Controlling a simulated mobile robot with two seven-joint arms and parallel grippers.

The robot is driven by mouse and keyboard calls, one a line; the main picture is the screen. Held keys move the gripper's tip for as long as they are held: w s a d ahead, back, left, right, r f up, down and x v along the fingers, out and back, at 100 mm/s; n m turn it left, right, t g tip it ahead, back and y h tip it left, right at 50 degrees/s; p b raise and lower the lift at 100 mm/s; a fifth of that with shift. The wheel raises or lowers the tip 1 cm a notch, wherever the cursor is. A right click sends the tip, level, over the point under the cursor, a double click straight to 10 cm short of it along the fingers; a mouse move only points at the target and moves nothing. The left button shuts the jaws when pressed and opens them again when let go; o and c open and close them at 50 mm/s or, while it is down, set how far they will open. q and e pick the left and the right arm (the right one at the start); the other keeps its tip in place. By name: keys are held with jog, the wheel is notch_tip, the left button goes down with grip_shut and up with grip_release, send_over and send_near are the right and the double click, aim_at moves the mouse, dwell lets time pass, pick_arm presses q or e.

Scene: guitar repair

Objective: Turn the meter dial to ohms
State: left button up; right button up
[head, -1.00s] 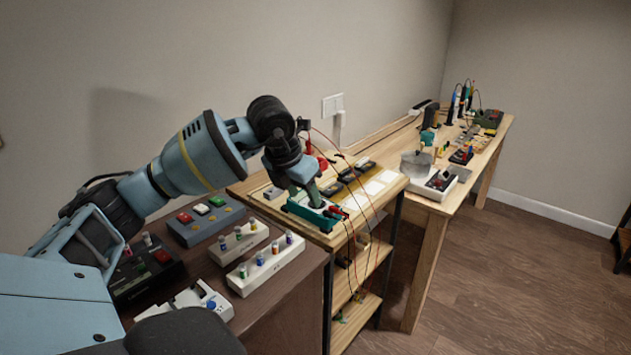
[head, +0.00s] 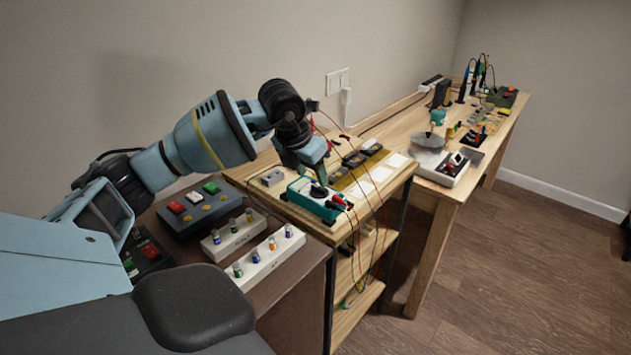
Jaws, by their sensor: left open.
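The teal meter (head: 308,200) lies on the wooden shelf unit's top near its front edge. Its dark dial (head: 319,190) shows on its face, but the marking it points to is too small to read. Red and black leads (head: 340,202) are plugged into its right end. My left gripper (head: 321,181) is open and points down right over the dial. Its fingertips are close to the dial; I cannot tell whether they touch it. My right gripper is not in view.
Flat dark and pale pieces (head: 366,165) lie behind and right of the meter. A grey box (head: 272,178) sits to its left. Below left, a dark table holds a button box (head: 200,208) and white knob racks (head: 264,257). A longer bench (head: 440,190) stands at the right.

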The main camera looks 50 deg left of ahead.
aim_at(318, 188)
pick_arm(q)
jog(key=shift+x, duration=2.3)
jog(key=shift+r, duration=0.1)
jog(key=c, duration=0.7)
